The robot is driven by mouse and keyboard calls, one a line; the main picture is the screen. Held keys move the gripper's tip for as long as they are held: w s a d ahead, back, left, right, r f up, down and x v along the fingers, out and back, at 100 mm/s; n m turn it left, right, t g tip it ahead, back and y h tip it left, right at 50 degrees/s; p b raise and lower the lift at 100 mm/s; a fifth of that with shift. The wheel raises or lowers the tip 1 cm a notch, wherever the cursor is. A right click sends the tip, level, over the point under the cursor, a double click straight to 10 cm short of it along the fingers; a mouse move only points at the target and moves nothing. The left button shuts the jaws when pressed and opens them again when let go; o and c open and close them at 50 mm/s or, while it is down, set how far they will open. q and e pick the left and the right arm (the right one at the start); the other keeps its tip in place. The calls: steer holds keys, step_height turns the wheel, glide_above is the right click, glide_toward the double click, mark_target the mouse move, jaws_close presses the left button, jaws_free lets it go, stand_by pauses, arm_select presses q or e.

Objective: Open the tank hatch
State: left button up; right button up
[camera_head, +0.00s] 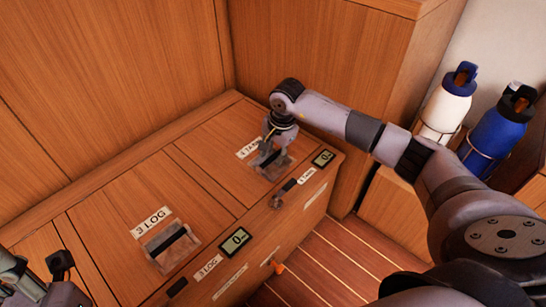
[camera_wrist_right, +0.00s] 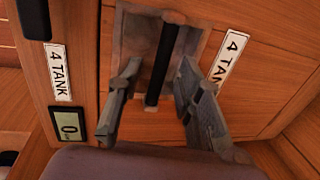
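The tank hatch (camera_head: 212,155) is a wooden panel in the bench top, labelled 4 TANK, lying closed and flush. Its recessed grey pull has a black bar (camera_wrist_right: 163,62), seen in the right wrist view. My right gripper (camera_head: 270,152) is over this pull and partly hides it. In the right wrist view my right gripper (camera_wrist_right: 158,80) has its two fingers apart, one on each side of the bar, with gaps between. My left gripper (camera_head: 58,280) is at the lower left corner, partly cut off; its fingers are unclear.
Beside it is the LOG hatch (camera_head: 130,210) with a similar pull (camera_head: 172,246). White (camera_head: 446,108) and blue (camera_head: 497,132) bottles stand in holders at right.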

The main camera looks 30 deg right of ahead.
steer(key=shift+f, duration=0.3)
steer(key=shift+c, duration=0.4)
jaws_close()
stand_by(0.4)
